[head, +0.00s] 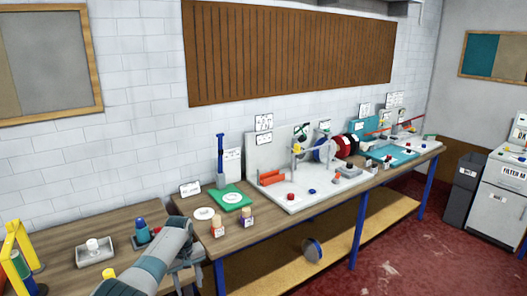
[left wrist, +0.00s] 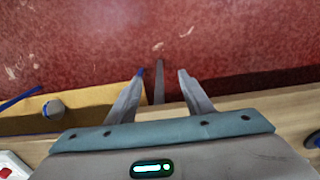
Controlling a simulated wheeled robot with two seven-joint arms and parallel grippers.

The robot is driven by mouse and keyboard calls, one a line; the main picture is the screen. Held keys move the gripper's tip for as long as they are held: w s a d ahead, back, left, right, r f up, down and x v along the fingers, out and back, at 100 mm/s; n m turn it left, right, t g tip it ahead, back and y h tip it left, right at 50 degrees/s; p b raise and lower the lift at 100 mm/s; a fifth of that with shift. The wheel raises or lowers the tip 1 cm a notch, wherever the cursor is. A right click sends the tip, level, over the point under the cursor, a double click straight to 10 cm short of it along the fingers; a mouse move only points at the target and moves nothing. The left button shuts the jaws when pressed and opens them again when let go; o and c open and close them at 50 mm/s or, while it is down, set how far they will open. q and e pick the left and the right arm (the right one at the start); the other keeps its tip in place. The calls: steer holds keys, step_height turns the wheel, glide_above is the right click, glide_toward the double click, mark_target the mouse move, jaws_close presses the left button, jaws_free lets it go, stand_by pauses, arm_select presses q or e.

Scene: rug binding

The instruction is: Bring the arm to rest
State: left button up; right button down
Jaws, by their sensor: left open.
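My left arm (head: 160,255) comes in from the bottom of the head view and reaches over the front edge of the wooden bench (head: 110,222). My left gripper (head: 190,270) is at its end by the bench front, partly hidden by the arm. My right gripper is in neither view.
The bench holds a green mat (head: 231,191), small bottles (head: 218,230), a white board (head: 300,192) and a grey tray (head: 95,252). A yellow frame (head: 22,250) stands at the left. A round spool (head: 313,250) lies on the lower shelf (head: 340,248). The floor in front is clear.

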arm_select(q)
steer(key=s+f+m+b, duration=0.1)
steer(key=s+f+b, duration=0.2)
steer(key=s+f, duration=0.9)
steer(key=s+f+m+b, duration=0.2)
steer(key=s+f, duration=0.4)
steer(key=f, duration=1.1)
steer(key=s+f+m+b, duration=0.1)
steer(key=s+f+b, duration=0.2)
steer(key=s+f, duration=0.9)
steer(key=s+f+m+b, duration=0.2)
steer(key=s+f+b, duration=0.1)
steer(key=s+f, duration=1.35)
steer(key=s+f+m+b, duration=0.1)
steer(key=s+f+b, duration=0.1)
steer(key=s, duration=1)
steer(key=s+f+m+b, duration=0.2)
steer(key=s+f, duration=0.2)
steer(key=s, duration=0.9)
steer(key=shift+s+a+f+t, duration=0.2)
steer(key=shift+f+t, duration=0.1)
steer(key=shift+t, duration=0.1)
